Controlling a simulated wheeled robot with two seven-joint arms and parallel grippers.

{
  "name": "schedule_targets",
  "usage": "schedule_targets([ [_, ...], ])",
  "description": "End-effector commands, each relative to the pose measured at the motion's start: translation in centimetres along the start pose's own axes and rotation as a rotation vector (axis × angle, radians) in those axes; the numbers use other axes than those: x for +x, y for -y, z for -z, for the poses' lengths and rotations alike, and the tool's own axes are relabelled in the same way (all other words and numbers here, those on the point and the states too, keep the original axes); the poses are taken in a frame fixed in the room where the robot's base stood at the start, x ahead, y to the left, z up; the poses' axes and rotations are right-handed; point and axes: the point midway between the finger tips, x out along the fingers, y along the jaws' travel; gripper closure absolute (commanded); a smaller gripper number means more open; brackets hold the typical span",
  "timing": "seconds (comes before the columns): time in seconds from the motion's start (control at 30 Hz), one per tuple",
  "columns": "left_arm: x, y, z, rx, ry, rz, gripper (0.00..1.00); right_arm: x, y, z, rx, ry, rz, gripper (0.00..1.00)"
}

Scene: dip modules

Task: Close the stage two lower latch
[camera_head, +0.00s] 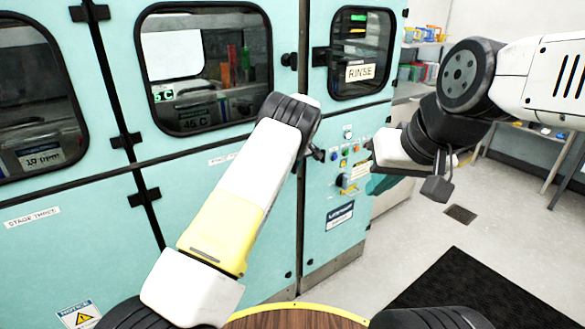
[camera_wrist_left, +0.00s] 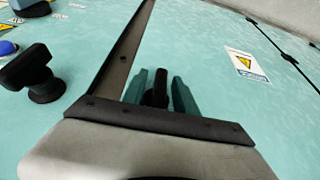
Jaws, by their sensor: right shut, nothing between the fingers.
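The lower part of the stage two cabinet (camera_head: 230,230) is a teal panel below the middle window. In the left wrist view, a black latch handle (camera_wrist_left: 156,88) stands on the teal panel beside a dark vertical seam. My left gripper (camera_wrist_left: 158,82) is open, with a finger on each side of this handle; whether they touch it I cannot tell. In the head view my left wrist hides the left fingers and most of the latch area. My right gripper (camera_head: 371,148) is shut and empty, held in front of the right side of the cabinet.
The control panel with coloured buttons (camera_head: 346,163) lies right of the seam. A black knob (camera_wrist_left: 32,73) sticks out left of the left gripper. Upper latches flank the seam beside the RINSE window (camera_head: 361,55). A black mat (camera_head: 475,285) lies on open floor at right.

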Motion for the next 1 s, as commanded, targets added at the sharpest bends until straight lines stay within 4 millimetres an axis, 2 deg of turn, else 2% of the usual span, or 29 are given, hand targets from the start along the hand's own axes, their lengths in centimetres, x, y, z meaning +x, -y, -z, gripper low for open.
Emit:
schedule_targets([
  [0.23, -0.6, -0.2, -0.5, 0.003, 0.006, 0.0, 0.65, 0.0, 0.0, 0.0, 0.0, 0.0, 0.0, 1.0],
  [0.5, -5.0, -0.2, -0.3, 0.003, 0.003, -0.002, 0.65, 0.0, 0.0, 0.0, 0.0, 0.0, 0.0, 1.0],
  [0.7, -7.3, -0.1, -0.2, 0.002, 0.003, 0.0, 0.65, 0.0, 0.0, 0.0, 0.0, 0.0, 0.0, 1.0],
  [1.0, -7.7, -0.1, -0.2, 0.002, 0.003, 0.001, 0.65, 0.0, 0.0, 0.0, 0.0, 0.0, 0.0, 1.0],
])
